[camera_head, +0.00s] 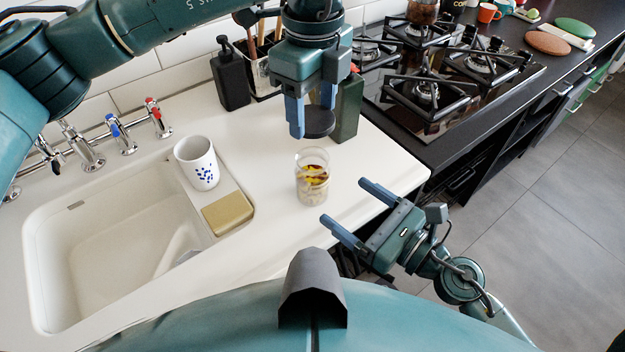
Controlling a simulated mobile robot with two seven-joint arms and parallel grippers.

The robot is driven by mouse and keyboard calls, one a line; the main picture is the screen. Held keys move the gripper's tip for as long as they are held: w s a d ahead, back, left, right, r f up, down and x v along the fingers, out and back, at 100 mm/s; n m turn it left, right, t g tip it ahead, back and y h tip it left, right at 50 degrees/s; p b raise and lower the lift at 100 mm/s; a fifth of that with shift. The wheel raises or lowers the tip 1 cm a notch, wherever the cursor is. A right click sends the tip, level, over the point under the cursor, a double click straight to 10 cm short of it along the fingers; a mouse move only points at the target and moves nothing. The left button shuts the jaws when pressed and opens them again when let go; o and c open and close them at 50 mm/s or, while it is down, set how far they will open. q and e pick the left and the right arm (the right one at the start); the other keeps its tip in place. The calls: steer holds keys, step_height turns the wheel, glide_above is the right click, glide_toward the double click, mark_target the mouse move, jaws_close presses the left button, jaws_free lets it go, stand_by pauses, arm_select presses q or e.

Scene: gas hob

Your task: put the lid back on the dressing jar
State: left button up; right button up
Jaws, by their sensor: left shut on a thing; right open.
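The dressing jar (312,180) is a clear glass jar with layered yellow and dark contents. It stands upright and uncovered on the white counter. My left gripper (311,118) points down above and just behind the jar, with its blue fingers shut on a dark round lid (319,122). The lid is held in the air, apart from the jar. My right gripper (350,208) is open and empty to the right of the jar, near the counter's front edge, its fingers pointing toward the upper left.
A dark green bottle (348,108) stands close behind the lid. A black soap dispenser (230,77) and a utensil holder (258,72) stand by the wall. A white mug (197,163) and a golden sponge (228,213) sit by the sink (110,255). The hob (440,80) is at right.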

mark_target(311, 175)
steer(key=x, duration=1)
steer(key=shift+c, duration=0.3)
steer(key=c, duration=1.4)
arm_select(q)
steer(key=shift+f, duration=2.5)
steer(key=shift+f, duration=0.9)
steer(key=shift+f, duration=0.55)
